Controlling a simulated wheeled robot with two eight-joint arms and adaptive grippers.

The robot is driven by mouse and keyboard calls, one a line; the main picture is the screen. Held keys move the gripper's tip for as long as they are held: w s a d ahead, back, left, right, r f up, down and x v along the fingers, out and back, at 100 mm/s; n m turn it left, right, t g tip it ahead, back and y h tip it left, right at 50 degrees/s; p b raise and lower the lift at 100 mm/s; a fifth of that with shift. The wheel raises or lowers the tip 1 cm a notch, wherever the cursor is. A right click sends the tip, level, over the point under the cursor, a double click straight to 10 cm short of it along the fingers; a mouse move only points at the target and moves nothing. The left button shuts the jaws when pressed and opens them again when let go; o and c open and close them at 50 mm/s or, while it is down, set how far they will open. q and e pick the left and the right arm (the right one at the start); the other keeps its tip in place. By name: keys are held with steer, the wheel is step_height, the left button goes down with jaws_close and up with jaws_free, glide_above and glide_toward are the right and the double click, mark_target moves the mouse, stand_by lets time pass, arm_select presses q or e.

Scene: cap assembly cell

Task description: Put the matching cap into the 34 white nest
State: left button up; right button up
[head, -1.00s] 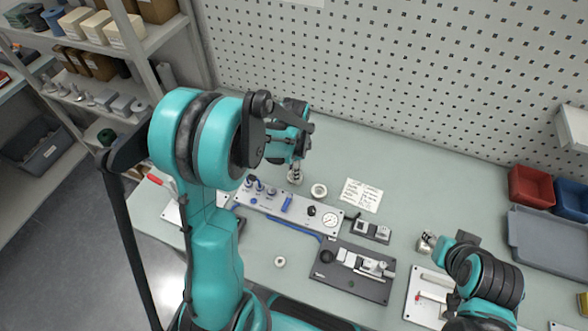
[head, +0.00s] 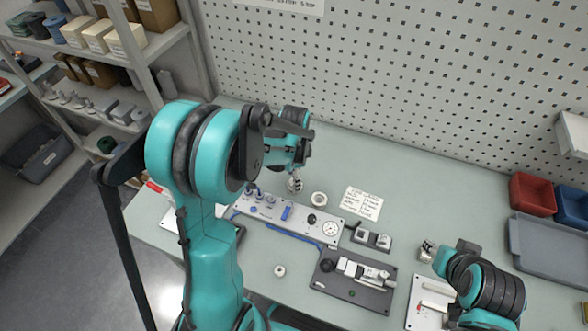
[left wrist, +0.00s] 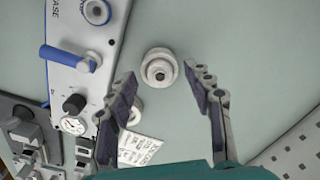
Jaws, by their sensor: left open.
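My left gripper (head: 295,184) is over the bench behind the grey panel. In the left wrist view it (left wrist: 163,84) is open, with nothing between its fingers. A stepped round white part with a dark centre (left wrist: 159,68) lies on the bench ahead of the fingertips, apart from both. A second round white part (head: 319,198) lies beside it; in the wrist view it (left wrist: 137,113) is partly hidden by a finger. A third small white ring (head: 279,271) lies in front of the panel. I cannot read sizes on any of these. My right gripper (head: 428,249) is at right, its fingers too small to judge.
The grey panel (head: 270,212) carries blue fittings, a black knob and a gauge (left wrist: 73,125). A written card (head: 362,202), a dark fixture plate (head: 352,290) and a small block fixture (head: 372,238) stand right of it. Red (head: 532,192) and blue bins are far right. The rear bench is clear.

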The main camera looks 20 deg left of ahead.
arm_select(q)
step_height(320, 180, up, 11)
steer(key=shift+r, duration=0.15)
steer(key=shift+s, duration=0.15)
arm_select(e)
steer(key=shift+s, duration=0.1)
